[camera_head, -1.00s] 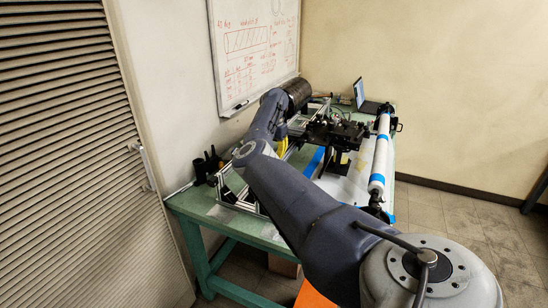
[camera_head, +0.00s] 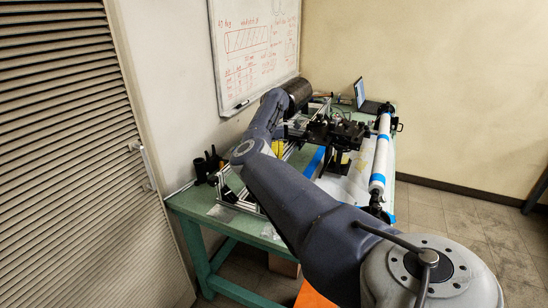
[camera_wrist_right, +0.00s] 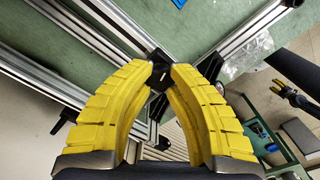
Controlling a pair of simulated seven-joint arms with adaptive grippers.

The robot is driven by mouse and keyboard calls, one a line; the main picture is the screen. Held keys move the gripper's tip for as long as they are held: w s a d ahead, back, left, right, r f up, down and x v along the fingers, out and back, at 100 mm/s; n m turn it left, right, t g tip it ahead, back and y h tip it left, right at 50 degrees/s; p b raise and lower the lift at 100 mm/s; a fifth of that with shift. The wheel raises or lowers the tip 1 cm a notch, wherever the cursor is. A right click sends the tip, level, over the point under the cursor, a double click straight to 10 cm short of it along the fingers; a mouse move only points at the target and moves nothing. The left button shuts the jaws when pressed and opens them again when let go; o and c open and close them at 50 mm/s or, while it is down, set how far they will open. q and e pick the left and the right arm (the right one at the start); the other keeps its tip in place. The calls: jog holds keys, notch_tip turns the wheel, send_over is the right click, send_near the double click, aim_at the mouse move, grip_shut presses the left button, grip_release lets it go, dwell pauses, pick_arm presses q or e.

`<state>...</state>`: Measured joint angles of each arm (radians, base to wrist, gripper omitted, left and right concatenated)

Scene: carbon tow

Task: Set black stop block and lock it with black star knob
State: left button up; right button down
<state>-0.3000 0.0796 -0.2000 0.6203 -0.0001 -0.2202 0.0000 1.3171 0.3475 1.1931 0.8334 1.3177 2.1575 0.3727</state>
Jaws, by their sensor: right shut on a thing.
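My right gripper (camera_wrist_right: 163,76) shows large in the right wrist view, with two curved yellow ribbed fingers. Its tips are closed on a small black part (camera_wrist_right: 158,58) at the silver slotted rails. The fingers partly hide this part, and I cannot tell whether it is the stop block, the star knob or both. In the head view, the right gripper (camera_head: 278,148) shows only as a bit of yellow beside the frame on the bench, mostly hidden by my arm.
The green bench (camera_head: 240,228) carries aluminium rails (camera_wrist_right: 82,38), a dark machine, a white roller (camera_head: 380,160) with blue bands and a laptop (camera_head: 366,98). Small black items (camera_head: 207,165) stand at its left corner.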

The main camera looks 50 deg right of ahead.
jog(key=shift+s+d+m, duration=0.15)
jog(key=shift+m, duration=0.95)
jog(key=shift+s+f, duration=0.1)
jog(key=c, duration=1.5)
grip_release()
jog(key=shift+s+d+m, duration=0.15)
jog(key=shift+m, duration=0.15)
jog(key=o, duration=0.4)
jog(key=shift+w, duration=0.2)
jog(key=shift+a+r, duration=0.2)
jog(key=shift+r, duration=0.15)
notch_tip(320, 180, up, 12)
jog(key=shift+f, duration=0.25)
jog(key=shift+s+d, duration=0.1)
